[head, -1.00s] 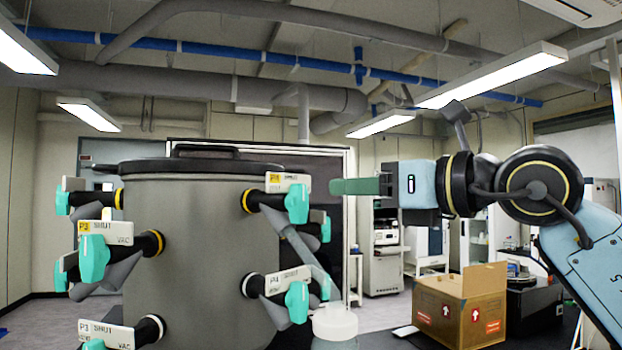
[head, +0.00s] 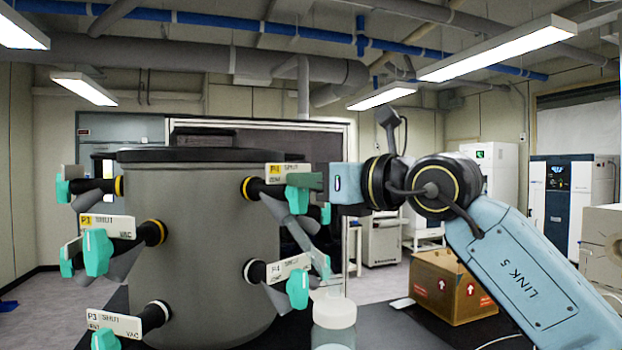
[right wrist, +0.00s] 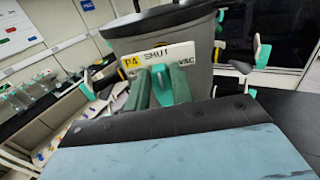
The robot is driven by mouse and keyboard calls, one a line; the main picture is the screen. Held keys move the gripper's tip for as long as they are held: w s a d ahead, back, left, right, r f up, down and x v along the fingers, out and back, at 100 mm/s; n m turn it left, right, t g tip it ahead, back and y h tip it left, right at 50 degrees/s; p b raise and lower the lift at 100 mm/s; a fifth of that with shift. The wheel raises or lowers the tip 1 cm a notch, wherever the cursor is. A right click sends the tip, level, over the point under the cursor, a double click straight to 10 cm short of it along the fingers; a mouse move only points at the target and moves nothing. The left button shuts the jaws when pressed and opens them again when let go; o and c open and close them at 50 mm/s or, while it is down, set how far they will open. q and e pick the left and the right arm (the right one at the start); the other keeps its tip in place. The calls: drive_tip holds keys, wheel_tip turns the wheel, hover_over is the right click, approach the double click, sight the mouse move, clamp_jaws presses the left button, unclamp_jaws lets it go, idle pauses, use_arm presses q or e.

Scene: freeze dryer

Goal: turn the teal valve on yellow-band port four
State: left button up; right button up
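The yellow-band port four has a white label plate (head: 287,171) with a yellow P4 tag, at the upper right of the grey drum. Its teal valve handle (head: 298,200) hangs below the plate. My right gripper (head: 308,181) is at this valve, coming in from the right. In the right wrist view its two green fingers (right wrist: 160,90) stand on either side of the teal handle (right wrist: 159,76), in front of the plate (right wrist: 160,59) reading SHUT and VAC. The fingers look open around the handle; contact is not clear. My left gripper is not in view.
A white-band P4 valve (head: 297,287) sits lower on the grey drum (head: 205,240). Teal valves P1 (head: 97,251) and P3 (head: 104,340) are on the left side. A clear bottle (head: 334,322) stands below right, and a cardboard box (head: 450,287) is behind my right arm.

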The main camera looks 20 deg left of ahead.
clamp_jaws()
drive_tip(key=m+b, duration=0.2)
drive_tip(key=shift+w+d+f+m+b, duration=0.1)
drive_tip(key=shift+w+m+b, duration=0.1)
drive_tip(key=shift+m+b, duration=0.2)
drive_tip(key=shift+w+d+f+m+b, duration=0.1)
drive_tip(key=shift+w+m+b, duration=0.1)
drive_tip(key=shift+m+b, duration=1.05)
drive_tip(key=shift+w+d+f+m+b, duration=0.15)
drive_tip(key=shift+m+b, duration=0.6)
drive_tip(key=shift+m, duration=1)
drive_tip(key=shift+w+d+f+m+b, duration=0.1)
drive_tip(key=shift+w+m+b, duration=0.15)
drive_tip(key=shift+m+b, duration=1)
drive_tip(key=shift+m, duration=0.45)
